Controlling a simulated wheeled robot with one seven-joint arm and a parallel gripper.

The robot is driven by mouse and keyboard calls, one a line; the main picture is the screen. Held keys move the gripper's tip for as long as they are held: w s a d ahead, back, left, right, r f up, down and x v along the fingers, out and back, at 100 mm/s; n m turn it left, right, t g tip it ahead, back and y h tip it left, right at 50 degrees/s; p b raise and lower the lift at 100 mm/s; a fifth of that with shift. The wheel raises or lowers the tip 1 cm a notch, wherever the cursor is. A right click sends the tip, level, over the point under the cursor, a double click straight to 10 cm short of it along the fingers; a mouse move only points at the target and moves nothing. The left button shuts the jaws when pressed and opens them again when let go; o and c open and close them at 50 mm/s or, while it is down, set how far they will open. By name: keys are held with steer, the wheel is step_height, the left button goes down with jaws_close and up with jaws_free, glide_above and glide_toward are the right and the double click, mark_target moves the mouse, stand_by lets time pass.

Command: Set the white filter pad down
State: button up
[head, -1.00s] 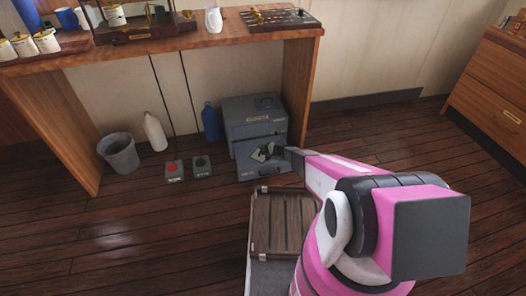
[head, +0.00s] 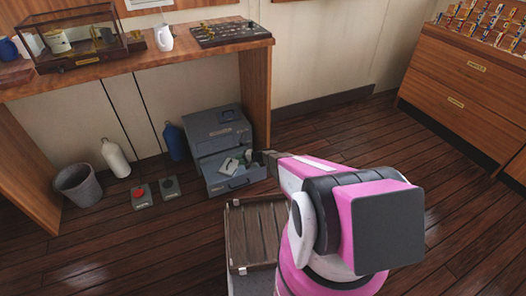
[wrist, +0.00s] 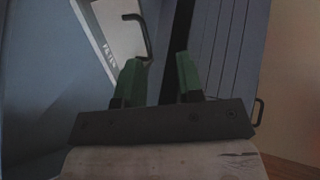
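A small pale flat piece (head: 229,166), perhaps the white filter pad, lies in the open lower drawer (head: 236,181) of the grey cabinet (head: 217,130). Dark green pieces show beside it, too small to make out. My gripper (head: 268,160) is at the drawer's right side, mostly hidden by my pink and white arm. In the wrist view my gripper (wrist: 160,78) has its two green-tipped fingers apart, with no held thing visible between them. A pale lettered surface (wrist: 115,30) with a dark bent handle lies beyond the left finger. I cannot make out a pad in the wrist view.
A brown slatted crate (head: 252,235) stands in front of the cabinet. A bin (head: 78,186), a white bottle (head: 115,158), a blue bottle (head: 174,142) and two small switch boxes are left under the desk (head: 150,57). Floor to the right is clear up to a drawer unit (head: 465,85).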

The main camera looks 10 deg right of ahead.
steer(key=s+d+r+n+g+h, duration=0.2)
steer(key=s+r, duration=0.5)
steer(key=r, duration=0.3)
steer(key=s+d+r+n+g+h, duration=0.1)
steer(key=s+d+r+g+h, duration=0.1)
steer(key=s+r, duration=0.65)
steer(key=s+d+r+h, duration=0.4)
steer(key=s+d+r, duration=0.2)
steer(key=s+r, duration=0.2)
steer(key=s+d+r+n+h, duration=0.1)
steer(key=s+d+r+h, duration=0.3)
steer(key=r, duration=0.8)
steer(key=s+d, duration=0.2)
steer(key=s, duration=0.2)
steer(key=shift+h, duration=0.3)
steer(key=shift+f, duration=0.1)
